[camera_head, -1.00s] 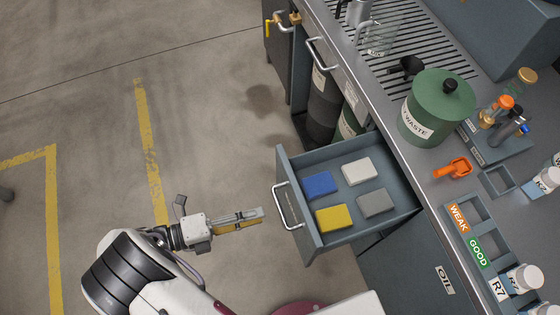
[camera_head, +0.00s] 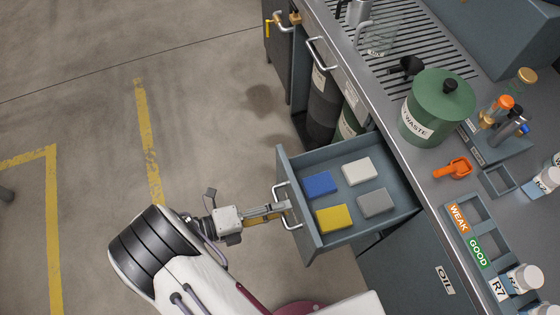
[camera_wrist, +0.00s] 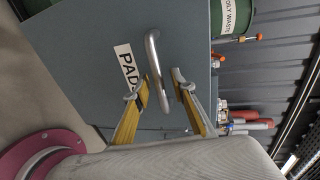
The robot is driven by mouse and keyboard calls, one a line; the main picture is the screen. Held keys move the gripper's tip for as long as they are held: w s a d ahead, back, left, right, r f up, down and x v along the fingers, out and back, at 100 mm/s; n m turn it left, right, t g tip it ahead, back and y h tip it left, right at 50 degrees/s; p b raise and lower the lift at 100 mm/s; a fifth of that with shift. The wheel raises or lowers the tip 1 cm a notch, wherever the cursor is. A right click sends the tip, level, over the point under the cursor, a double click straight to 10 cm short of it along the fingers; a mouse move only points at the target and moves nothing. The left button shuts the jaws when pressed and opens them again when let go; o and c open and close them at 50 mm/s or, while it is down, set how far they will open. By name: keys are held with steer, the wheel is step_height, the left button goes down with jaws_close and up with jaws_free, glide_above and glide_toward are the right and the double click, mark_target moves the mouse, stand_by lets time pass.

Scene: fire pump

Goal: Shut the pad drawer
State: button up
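The pad drawer (camera_head: 312,243) stands pulled out from the bench, with its front facing left. A blue pad (camera_head: 320,184), a white pad (camera_head: 359,171), a yellow pad (camera_head: 334,218) and a grey pad (camera_head: 376,203) lie flat in it. Its metal bar handle (camera_head: 283,191) is on the front. In the wrist view the handle (camera_wrist: 155,60) stands beside a PAD label. My gripper (camera_head: 286,209) is at the handle's lower part. In the wrist view my gripper (camera_wrist: 164,85) has its yellow fingers apart, one each side of the handle. I cannot tell whether they touch it.
The bench top (camera_head: 424,166) above the drawer holds a green waste can (camera_head: 437,108), an orange scoop (camera_head: 455,168) and several bottles. Dark drums (camera_head: 323,103) stand under the bench behind the drawer. The floor to the left is clear.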

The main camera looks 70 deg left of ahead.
steer(key=shift+w, duration=0.2)
jaws_close()
glide_above(369, 186)
steer(key=s, duration=0.2)
steer(key=shift+w, duration=1.05)
